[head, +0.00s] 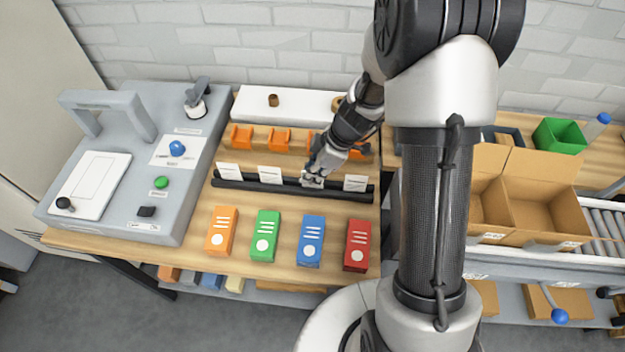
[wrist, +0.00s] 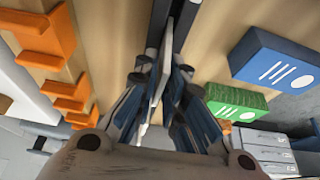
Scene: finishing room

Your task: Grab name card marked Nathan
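Several white name cards stand along a black rail (head: 245,186) on the wooden table. In the head view I see one at the left end (head: 229,171), one right of it (head: 270,173) and one at the right end (head: 355,183). The writing is too small to read, so I cannot tell which says Nathan. My gripper (head: 313,181) is down at the rail, between the second card and the right-end card. In the wrist view my gripper (wrist: 163,75) has its fingers close on both sides of a white card (wrist: 154,100), seen nearly edge-on and looking shut on it.
Orange holders (head: 279,138) stand behind the rail. Orange (head: 221,231), green (head: 265,236), blue (head: 310,241) and red (head: 357,246) boxes lie in front. A grey machine (head: 190,150) is at the left, an open carton (head: 545,205) at the right.

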